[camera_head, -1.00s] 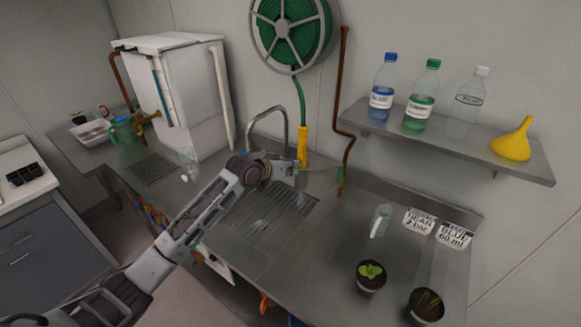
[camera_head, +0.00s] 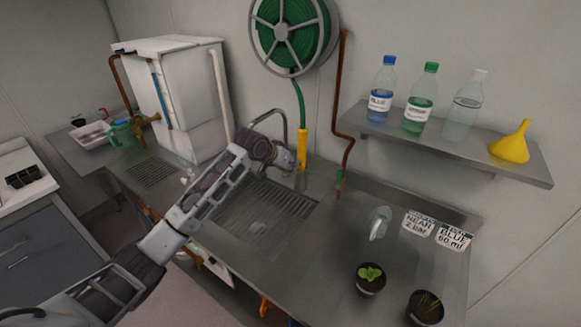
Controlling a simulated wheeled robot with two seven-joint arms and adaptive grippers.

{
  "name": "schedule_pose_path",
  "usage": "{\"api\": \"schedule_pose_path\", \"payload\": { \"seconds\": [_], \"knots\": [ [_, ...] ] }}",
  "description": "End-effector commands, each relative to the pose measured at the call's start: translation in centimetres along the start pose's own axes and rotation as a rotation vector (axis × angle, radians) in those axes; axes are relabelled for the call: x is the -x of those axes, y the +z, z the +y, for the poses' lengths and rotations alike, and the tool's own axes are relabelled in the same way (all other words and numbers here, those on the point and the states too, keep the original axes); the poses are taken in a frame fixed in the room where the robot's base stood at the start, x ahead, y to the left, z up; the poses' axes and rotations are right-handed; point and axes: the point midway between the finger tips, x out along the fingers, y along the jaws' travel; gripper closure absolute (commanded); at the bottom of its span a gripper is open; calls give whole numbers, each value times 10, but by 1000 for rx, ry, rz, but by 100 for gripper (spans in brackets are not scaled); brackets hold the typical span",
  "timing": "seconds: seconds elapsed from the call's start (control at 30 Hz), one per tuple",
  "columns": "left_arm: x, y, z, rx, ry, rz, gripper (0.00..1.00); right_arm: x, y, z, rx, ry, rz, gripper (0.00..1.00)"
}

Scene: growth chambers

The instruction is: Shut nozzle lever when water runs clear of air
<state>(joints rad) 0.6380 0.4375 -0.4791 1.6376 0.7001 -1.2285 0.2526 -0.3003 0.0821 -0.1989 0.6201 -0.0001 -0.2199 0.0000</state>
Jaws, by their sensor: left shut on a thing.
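A yellow nozzle (camera_head: 302,146) hangs upright at the end of a green hose (camera_head: 298,95) in front of the back wall. My left gripper (camera_head: 298,172) is at the nozzle's lower end, shut on it. The gripper's wrist hides part of this contact, and I cannot make out the lever. Pale, glassy marks show over the ribbed sink drainer (camera_head: 265,205) below. I cannot tell whether water runs or holds air. My right gripper is not in view.
A curved faucet (camera_head: 284,120) stands beside the nozzle. A brown pipe (camera_head: 340,100) with a green valve (camera_head: 340,176) runs to the right. A clear jug (camera_head: 380,222) and potted seedlings (camera_head: 370,279) stand on the right counter. A shelf (camera_head: 450,150) carries bottles and a yellow funnel (camera_head: 511,142).

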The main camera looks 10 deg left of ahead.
Motion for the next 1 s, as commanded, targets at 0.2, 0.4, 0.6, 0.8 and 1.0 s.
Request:
{"api": "schedule_pose_path", "payload": {
  "seconds": [0.2,0.4,0.6,0.8,1.0],
  "knots": [
    [-1,1,0,0,0,-3,100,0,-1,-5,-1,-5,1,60],
    [-1,1,0,0,0,-2,76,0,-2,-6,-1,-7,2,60],
    [0,0,0,0,0,-1,65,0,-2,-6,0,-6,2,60],
    [0,0,0,0,0,-1,65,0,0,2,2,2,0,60],
    [5,0,0,0,1,1,65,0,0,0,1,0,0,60]
  ]
}}
